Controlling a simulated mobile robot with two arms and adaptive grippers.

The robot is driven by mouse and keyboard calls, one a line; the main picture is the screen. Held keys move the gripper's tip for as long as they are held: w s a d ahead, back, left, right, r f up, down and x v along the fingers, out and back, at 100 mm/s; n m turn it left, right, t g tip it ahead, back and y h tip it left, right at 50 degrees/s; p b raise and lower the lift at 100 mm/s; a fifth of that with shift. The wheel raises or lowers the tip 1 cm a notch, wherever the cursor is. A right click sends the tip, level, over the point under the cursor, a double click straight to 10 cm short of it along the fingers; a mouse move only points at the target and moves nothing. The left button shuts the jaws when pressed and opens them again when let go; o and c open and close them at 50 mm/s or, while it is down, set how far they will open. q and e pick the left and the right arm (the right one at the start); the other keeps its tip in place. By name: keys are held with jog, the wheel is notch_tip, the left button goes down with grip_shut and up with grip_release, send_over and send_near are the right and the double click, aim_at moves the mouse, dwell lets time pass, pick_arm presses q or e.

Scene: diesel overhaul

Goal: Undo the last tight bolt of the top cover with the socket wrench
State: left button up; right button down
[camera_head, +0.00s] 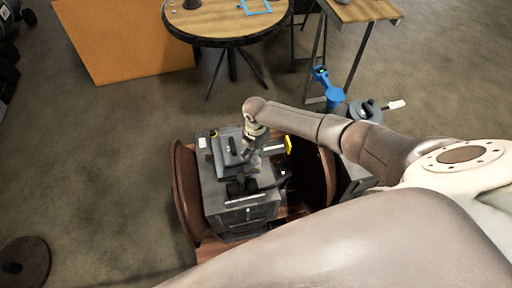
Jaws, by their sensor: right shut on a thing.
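The diesel engine (240,211) is a grey, boxy block low in the middle of the view, with its dark top cover (226,168) facing up. My right arm reaches in from the right, and its gripper (248,157) points down over the top cover. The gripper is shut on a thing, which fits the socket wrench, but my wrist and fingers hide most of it. The cover's bolts are too small to make out, and I cannot tell whether the tool touches one. My left gripper is not in view.
The engine sits on a reddish-brown wooden base (213,250) between two brown round discs, like a large spool. A yellow part (288,145) is right of the engine. A blue tool (327,88) stands behind my forearm.

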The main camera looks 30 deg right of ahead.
jog(key=m+p, duration=0.2)
jog(key=m, duration=0.4)
jog(key=shift+r, duration=0.1)
jog(key=m+p, duration=0.2)
jog(key=m, duration=0.4)
jog(key=shift+m+p, duration=0.3)
jog(key=shift+f+b, duration=0.85)
jog(key=shift+f, duration=0.1)
jog(key=shift+r, duration=0.15)
jog(key=shift+n, duration=1.2)
